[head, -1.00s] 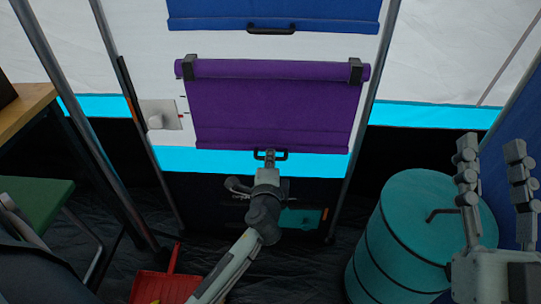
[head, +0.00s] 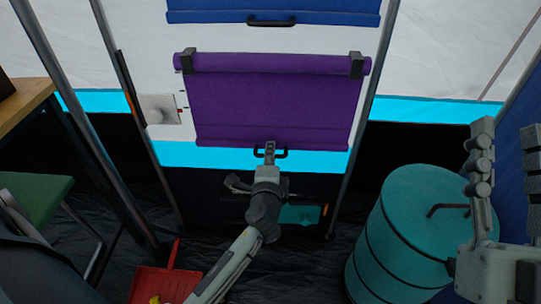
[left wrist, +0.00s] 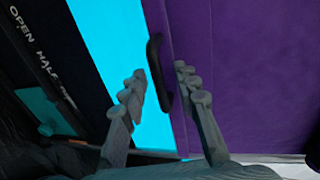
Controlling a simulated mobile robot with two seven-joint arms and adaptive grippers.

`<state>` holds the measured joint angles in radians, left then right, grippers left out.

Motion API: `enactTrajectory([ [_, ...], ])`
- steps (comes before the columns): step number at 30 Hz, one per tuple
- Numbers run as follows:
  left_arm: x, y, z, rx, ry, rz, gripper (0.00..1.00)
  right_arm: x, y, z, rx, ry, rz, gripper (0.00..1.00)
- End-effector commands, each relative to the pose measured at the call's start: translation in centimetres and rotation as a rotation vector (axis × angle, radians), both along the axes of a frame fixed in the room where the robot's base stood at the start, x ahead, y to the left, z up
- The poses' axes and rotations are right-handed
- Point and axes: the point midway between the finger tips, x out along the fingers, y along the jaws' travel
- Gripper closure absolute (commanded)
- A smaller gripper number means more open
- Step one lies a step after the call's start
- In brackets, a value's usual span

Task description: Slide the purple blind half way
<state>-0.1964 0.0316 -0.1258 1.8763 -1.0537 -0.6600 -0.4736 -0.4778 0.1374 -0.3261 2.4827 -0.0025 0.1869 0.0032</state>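The purple blind (head: 275,105) hangs unrolled from its roller, held by two dark brackets. Its lower edge lies just above the cyan band. A black handle (head: 282,154) sits at the middle of that edge. My left gripper (head: 270,150) is at the handle. In the left wrist view its fingers (left wrist: 158,85) are apart, one on each side of the black handle (left wrist: 155,65), with the purple cloth (left wrist: 250,70) at the right. I cannot tell whether a finger touches the handle. My right gripper (head: 507,140) is open and empty at the right, in front of the drum.
A blue blind (head: 330,10) with its own handle is above. A teal drum (head: 395,240) stands at lower right. A red dustpan (head: 150,284) lies on the floor. A wooden table (head: 30,105) and green chair (head: 35,195) are at left. Metal poles (head: 75,130) flank the blinds.

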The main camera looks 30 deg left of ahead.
Motion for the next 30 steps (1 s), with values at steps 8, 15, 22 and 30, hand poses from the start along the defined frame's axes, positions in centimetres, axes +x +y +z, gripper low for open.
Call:
enactTrajectory([
  [8,-3.9,-1.9,0.8,-0.003,0.003,-0.001,0.70,0.0,0.0,0.0,0.000,0.000,0.000,0.60],
  [15,-8.2,-4.0,1.8,-0.003,0.004,0.000,0.70,0.0,0.0,0.0,0.000,0.000,0.000,0.60],
  [22,-10.2,-4.9,2.5,-0.003,0.001,0.000,0.70,0.0,0.0,0.0,0.000,0.000,0.000,0.60],
  [30,-10.5,-5.1,2.5,0.000,0.001,0.000,0.70,0.0,0.0,0.0,0.000,0.001,0.000,0.60],
])
